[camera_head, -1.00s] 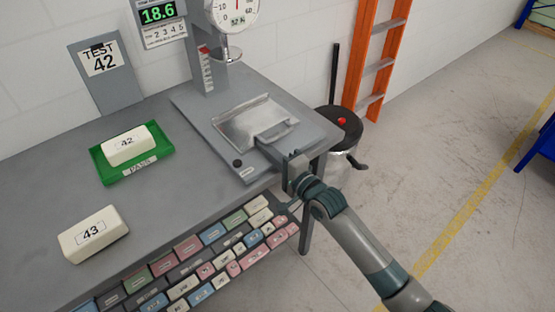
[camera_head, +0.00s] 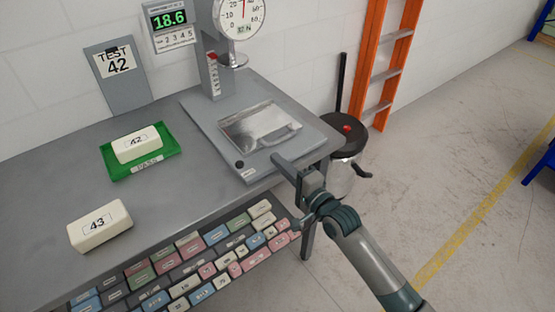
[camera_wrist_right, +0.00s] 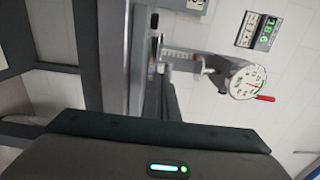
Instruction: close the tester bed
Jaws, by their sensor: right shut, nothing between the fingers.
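The tester bed (camera_head: 254,124) is a shiny metal plate with a handle bar (camera_head: 281,137) at its front right, set in the grey base of the tester (camera_head: 215,128). It lies flush on the base under the column and round dial. My right gripper (camera_head: 283,165) is shut and empty, just off the front right edge of the base and apart from the handle. In the right wrist view the dial (camera_wrist_right: 247,80) and the display (camera_wrist_right: 264,36) show sideways; the bed cannot be made out there. My left gripper is not in view.
A foam block marked 42 (camera_head: 137,143) rests on a green PASS tray (camera_head: 171,159). A block marked 43 (camera_head: 100,225) lies front left. A bin (camera_head: 345,140) and orange ladder (camera_head: 373,75) stand right.

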